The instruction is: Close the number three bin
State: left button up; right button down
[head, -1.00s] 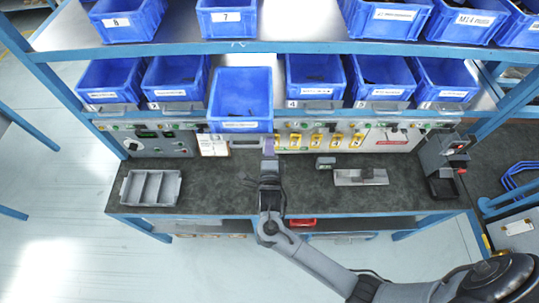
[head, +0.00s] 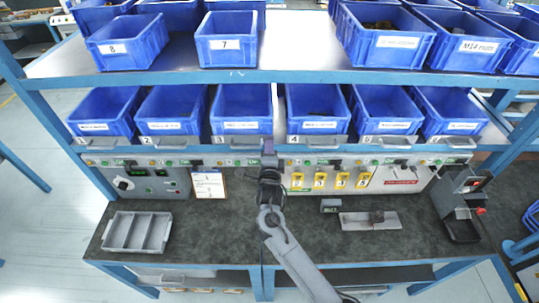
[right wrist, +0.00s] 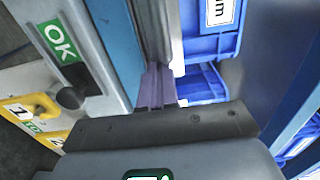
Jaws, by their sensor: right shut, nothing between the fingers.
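The number three bin (head: 242,108) is a blue bin in the middle shelf row. Its front sits in line with the bins on either side, and a "3" tag shows at its lower left. My right gripper (head: 268,148) is shut and empty. It is at the shelf's front edge, just below and right of the bin's front, near the gap beside bin 4 (head: 317,107). In the right wrist view its purple-grey fingers (right wrist: 157,88) are together beside the shelf rail. Whether they touch anything is unclear. My left gripper is not in view.
More blue bins stand along the middle row and upper shelf (head: 290,76). Below are a control panel with yellow tags (head: 330,181), a grey divided tray (head: 137,232) and a small metal tray (head: 370,221). The dark worktop (head: 210,240) is mostly clear.

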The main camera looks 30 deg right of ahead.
jog(key=shift+d+f, duration=0.1)
jog(key=shift+f, duration=0.25)
jog(key=p+v, duration=0.4)
jog(key=v, duration=0.4)
jog(key=s+d+f+n+g+y, duration=0.1)
jog(key=s+d+f+n+y, duration=0.25)
jog(key=s+f, duration=0.7)
jog(key=s+a+n+g+y, duration=0.55)
jog(key=s+a+n, duration=0.25)
jog(key=s+n, duration=0.45)
jog(key=s+a+r+n+g, duration=0.25)
jog(key=s+n+g, duration=0.25)
jog(key=s+n, duration=0.5)
notch_tip(320, 180, up, 14)
jog(key=p, duration=1.3)
jog(key=shift+f+y, duration=0.15)
jog(key=shift+y, duration=0.25)
